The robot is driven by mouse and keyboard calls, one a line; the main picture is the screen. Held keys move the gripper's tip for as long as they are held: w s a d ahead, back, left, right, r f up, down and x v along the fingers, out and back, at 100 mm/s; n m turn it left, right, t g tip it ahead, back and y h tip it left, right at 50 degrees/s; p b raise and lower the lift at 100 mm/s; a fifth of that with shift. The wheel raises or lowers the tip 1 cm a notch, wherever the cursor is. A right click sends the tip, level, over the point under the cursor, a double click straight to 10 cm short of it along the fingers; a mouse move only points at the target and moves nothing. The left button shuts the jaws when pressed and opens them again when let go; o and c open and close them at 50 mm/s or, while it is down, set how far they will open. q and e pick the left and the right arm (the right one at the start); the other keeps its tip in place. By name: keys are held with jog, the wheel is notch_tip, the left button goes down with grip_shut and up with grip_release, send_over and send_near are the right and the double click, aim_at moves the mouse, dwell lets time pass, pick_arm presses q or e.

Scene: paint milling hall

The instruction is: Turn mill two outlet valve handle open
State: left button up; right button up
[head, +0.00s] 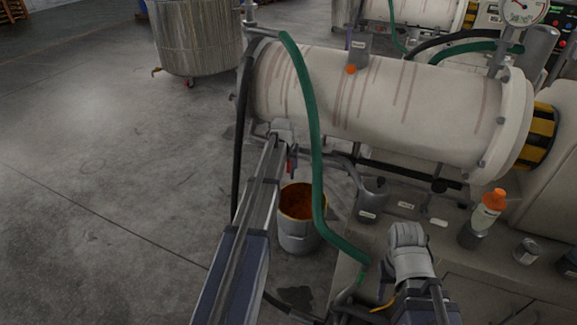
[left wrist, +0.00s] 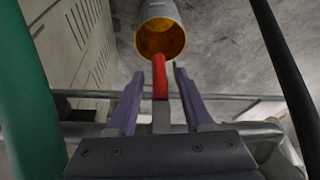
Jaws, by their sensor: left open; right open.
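A red valve handle (head: 291,163) hangs under the left end of the near cream mill drum (head: 385,105); I cannot read which mill number it is. In the left wrist view the handle (left wrist: 160,78) stands between the fingers of my left gripper (left wrist: 159,75), which is open around it with a gap visible on each side. In the head view my left gripper (head: 284,138) is at the valve and its fingers are largely hidden. My right gripper (head: 408,243) is open over the bench at lower right, well apart from the valve; its fingers are hard to make out.
A bucket (head: 299,238) with orange-brown contents stands on the floor below the valve. A green hose (head: 313,140) hangs in front of the drum, with a black hose (head: 241,150) left of it. An orange-capped bottle (head: 489,210) stands on the bench.

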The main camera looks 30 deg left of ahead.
pick_arm(q)
jog(key=shift+c, duration=0.4)
grip_shut()
dwell(0.9)
